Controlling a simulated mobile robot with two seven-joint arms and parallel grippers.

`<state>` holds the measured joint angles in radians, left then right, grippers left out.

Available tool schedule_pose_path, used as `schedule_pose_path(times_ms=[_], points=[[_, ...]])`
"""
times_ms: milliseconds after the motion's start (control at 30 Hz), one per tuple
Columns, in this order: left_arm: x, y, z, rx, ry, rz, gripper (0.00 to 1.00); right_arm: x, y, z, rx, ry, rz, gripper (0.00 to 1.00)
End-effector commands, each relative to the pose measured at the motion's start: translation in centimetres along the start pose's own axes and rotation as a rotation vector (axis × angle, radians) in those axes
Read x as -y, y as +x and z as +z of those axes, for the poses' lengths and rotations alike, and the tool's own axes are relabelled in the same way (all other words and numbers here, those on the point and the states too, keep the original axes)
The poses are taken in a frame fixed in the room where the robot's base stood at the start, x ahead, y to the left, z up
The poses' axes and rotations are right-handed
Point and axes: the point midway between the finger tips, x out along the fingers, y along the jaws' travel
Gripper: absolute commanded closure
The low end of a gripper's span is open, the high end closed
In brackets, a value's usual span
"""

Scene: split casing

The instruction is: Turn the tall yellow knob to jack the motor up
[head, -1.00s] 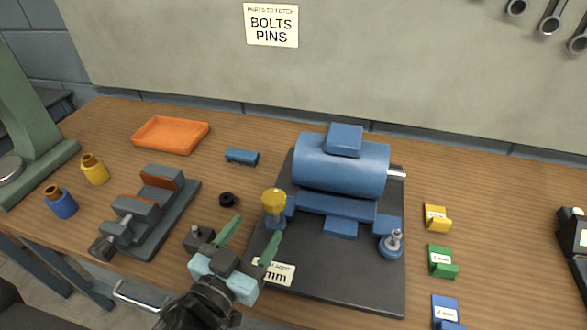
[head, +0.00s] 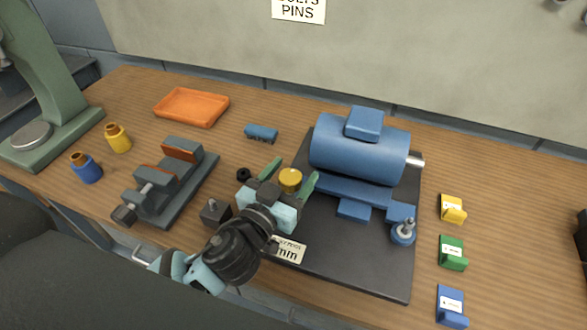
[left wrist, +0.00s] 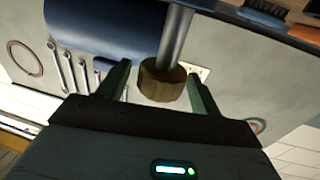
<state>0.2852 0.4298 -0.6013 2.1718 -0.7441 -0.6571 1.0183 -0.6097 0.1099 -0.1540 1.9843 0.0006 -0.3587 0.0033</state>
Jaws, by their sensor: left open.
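The tall yellow knob (head: 290,179) stands at the left corner of the motor's dark base plate (head: 350,262). My left gripper (head: 292,177) is open, with its green fingers on either side of the knob. In the left wrist view the knob (left wrist: 162,82) shows as a brass-coloured head on a grey shaft between the spread fingers, with gaps visible. The blue motor (head: 358,152) sits on its blue mount behind the gripper. The knob's lower part is hidden by my gripper in the head view. My right gripper is not in view.
A grey vise (head: 165,185) stands left of my arm. An orange tray (head: 191,107), a blue part (head: 261,133) and a black ring (head: 243,175) lie behind. Yellow (head: 452,209), green (head: 453,253) and blue (head: 451,306) blocks stand right of the plate.

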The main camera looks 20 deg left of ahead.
Motion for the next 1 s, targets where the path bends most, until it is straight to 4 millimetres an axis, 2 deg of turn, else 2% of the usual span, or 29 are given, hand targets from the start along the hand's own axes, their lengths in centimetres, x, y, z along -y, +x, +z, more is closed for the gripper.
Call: schedule_pose_path(times_ms=[200, 467, 567, 800, 833, 1000], points=[[-0.04, 1.39, -0.05, 0.0, 0.0, 0.001, 0.35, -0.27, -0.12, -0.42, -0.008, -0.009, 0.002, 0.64], [-0.03, 1.47, 0.08, 0.001, -0.001, 0.001, 0.35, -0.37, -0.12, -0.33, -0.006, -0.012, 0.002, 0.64], [-0.03, 1.47, 0.07, 0.001, 0.0, 0.001, 0.46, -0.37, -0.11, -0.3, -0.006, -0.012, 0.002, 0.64], [-0.02, 1.46, 0.06, 0.001, 0.0, 0.001, 0.77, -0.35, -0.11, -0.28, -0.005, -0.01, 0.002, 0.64], [-0.02, 1.45, 0.06, 0.001, 0.0, 0.001, 0.8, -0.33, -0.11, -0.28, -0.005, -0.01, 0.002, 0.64], [-0.02, 1.46, 0.02, 0.001, 0.001, 0.01, 0.8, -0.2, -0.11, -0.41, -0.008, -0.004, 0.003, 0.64]])
